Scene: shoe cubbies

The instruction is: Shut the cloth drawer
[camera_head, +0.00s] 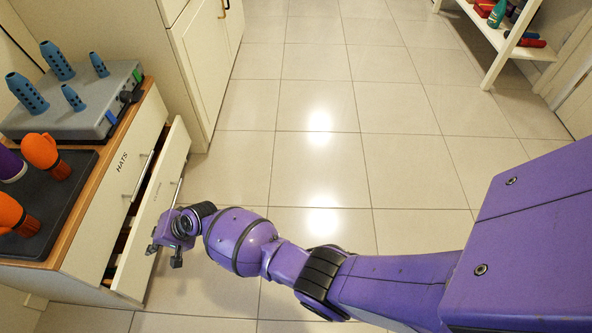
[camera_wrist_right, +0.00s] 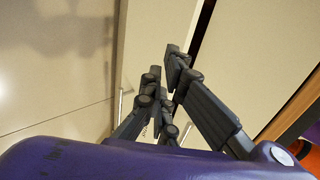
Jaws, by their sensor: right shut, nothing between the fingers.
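The cloth drawer (camera_head: 150,217) is the lower drawer of the cabinet at the left in the head view. It stands partly pulled out, with a dark gap behind its pale front; the small lettering on it is hard to read. Its front also shows in the right wrist view (camera_wrist_right: 145,40), beside the dark gap. My right gripper (camera_head: 166,256) is shut and empty, close to the outer side of the drawer front near its bar handle (camera_head: 177,192). Its dark fingers (camera_wrist_right: 164,62) overlap the drawer front in the wrist view; contact cannot be told. My left gripper is out of view.
The upper drawer (camera_head: 122,172), marked HATS, sits above. The cabinet top holds a grey box (camera_head: 75,118) with blue pegs and a dark tray (camera_head: 62,205) with orange items. A tall cabinet (camera_head: 190,70) stands behind. The tiled floor (camera_head: 330,110) is clear.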

